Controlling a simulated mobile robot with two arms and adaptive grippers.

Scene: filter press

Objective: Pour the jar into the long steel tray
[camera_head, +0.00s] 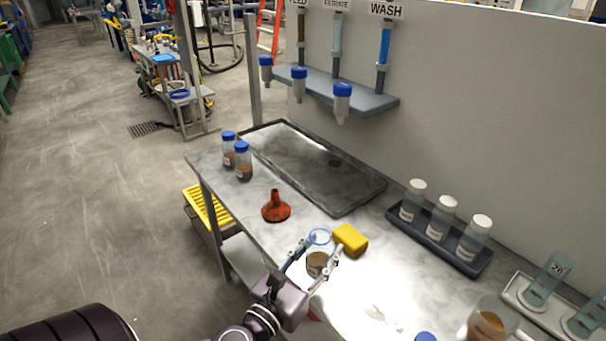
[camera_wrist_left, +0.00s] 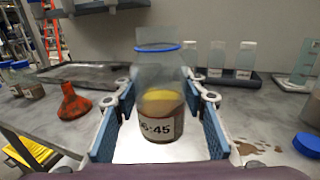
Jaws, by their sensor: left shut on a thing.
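My left gripper (camera_head: 320,248) is shut on a clear jar (camera_head: 316,264), with a finger on each side of it. In the left wrist view the jar (camera_wrist_left: 158,128) stands upright between the blue pads, with a blue ring at its neck, a label and brown contents low inside. No lid shows on its mouth. The long steel tray (camera_head: 300,168) is a shallow grey pan along the wall, ahead of the gripper and apart from the jar. It also shows at the left in the left wrist view (camera_wrist_left: 85,73). My right gripper is not in view.
A red funnel (camera_head: 276,208) and a yellow sponge (camera_head: 350,240) lie between jar and tray. Two blue-capped jars (camera_head: 241,164) stand by the tray's left edge. A dark rack (camera_head: 437,238) holds white-capped bottles. A blue lid (camera_wrist_left: 307,144) and brown spots (camera_wrist_left: 256,147) are at right.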

